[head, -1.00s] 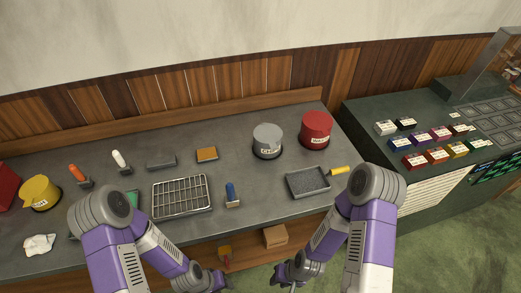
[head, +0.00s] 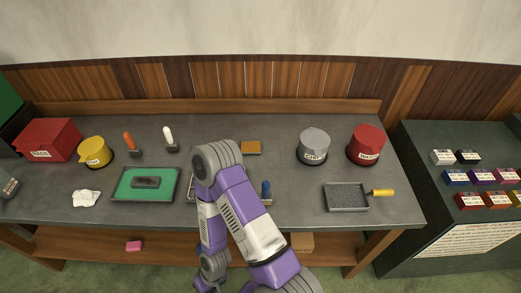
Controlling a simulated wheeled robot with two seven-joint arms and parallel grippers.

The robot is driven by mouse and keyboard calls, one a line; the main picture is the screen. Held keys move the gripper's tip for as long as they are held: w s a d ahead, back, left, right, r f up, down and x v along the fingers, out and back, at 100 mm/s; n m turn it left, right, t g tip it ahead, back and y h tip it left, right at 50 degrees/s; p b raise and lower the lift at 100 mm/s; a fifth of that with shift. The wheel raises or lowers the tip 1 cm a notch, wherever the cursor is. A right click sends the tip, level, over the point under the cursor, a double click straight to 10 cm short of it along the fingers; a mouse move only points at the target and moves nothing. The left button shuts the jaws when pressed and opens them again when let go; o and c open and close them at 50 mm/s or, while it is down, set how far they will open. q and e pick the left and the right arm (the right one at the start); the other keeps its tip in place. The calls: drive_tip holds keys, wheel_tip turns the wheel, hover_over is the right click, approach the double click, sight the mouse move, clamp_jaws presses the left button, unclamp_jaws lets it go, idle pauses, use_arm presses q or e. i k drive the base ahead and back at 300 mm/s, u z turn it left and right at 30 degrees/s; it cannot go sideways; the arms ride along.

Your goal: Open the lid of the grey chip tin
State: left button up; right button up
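The grey chip tin (head: 312,152) stands upright at the back right of the bench, with a white label on its front. Its grey lid (head: 314,136) is on top and looks closed. One purple and grey arm of mine, which looks like the right, crosses the middle of the head view. Its wrist end with the right gripper (head: 208,284) is low, in front of the bench, well left of and below the tin. Its fingers are too unclear to tell open from shut. The left arm and gripper are not seen.
A red tin (head: 366,147) stands close right of the grey tin. A dark tray (head: 347,197) with a yellow-handled tool (head: 382,192) lies in front. Bench in front of the tin is mostly clear.

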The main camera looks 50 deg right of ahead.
sight(317, 140)
drive_tip(key=u, duration=0.6)
drive_tip(key=k, duration=1)
drive_tip(key=z, duration=0.95)
